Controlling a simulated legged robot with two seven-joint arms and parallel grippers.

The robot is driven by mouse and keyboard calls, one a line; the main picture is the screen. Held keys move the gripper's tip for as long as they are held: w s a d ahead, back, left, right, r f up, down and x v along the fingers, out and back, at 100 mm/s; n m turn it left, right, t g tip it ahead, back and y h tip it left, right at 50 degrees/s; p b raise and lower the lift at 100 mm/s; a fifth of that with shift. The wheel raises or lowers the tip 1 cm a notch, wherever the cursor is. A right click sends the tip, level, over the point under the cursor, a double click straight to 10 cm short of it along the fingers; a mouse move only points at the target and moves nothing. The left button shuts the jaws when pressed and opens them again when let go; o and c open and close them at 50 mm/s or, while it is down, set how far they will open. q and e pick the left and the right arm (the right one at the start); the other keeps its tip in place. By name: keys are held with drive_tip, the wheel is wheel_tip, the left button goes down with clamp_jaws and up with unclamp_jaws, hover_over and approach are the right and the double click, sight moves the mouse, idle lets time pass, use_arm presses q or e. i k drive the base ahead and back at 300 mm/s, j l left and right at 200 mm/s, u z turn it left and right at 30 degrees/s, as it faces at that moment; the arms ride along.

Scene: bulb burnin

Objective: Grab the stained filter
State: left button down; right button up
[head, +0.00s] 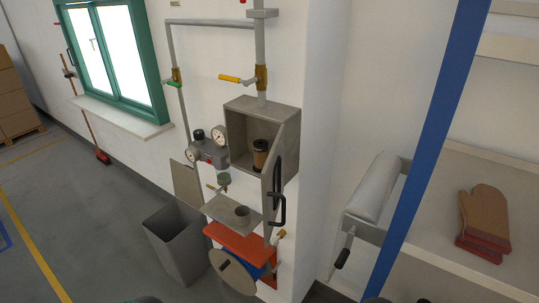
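A brown cylindrical filter (260,155) with dark ends, which looks like the stained filter, stands upright inside an open grey wall box (240,128). The box's door (271,188), with a black handle, is swung open on the right side and stands out towards me. The filter's front shows clearly; its base is partly hidden. Neither gripper can be made out. Only small dark shapes, perhaps parts of my arms, show at the bottom edge.
Below the box are a grey shelf (225,207) with a short grey cylinder (242,213) and a red reel bracket (235,238). A grey bin (178,243) stands left. Gauges and yellow- and green-handled valves surround the box. A blue post (430,140) and brown gloves (483,220) are right.

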sight(261, 147)
drive_tip(key=j+z, duration=0.15)
drive_tip(key=j, duration=0.2)
drive_tip(key=i+j+z, duration=0.1)
drive_tip(key=j, duration=0.3)
drive_tip(key=i+j+z, duration=0.1)
drive_tip(key=j, duration=0.3)
drive_tip(key=i+j+z, duration=0.1)
drive_tip(key=j, duration=0.3)
drive_tip(key=i+j+z, duration=0.15)
drive_tip(key=i+j, duration=0.4)
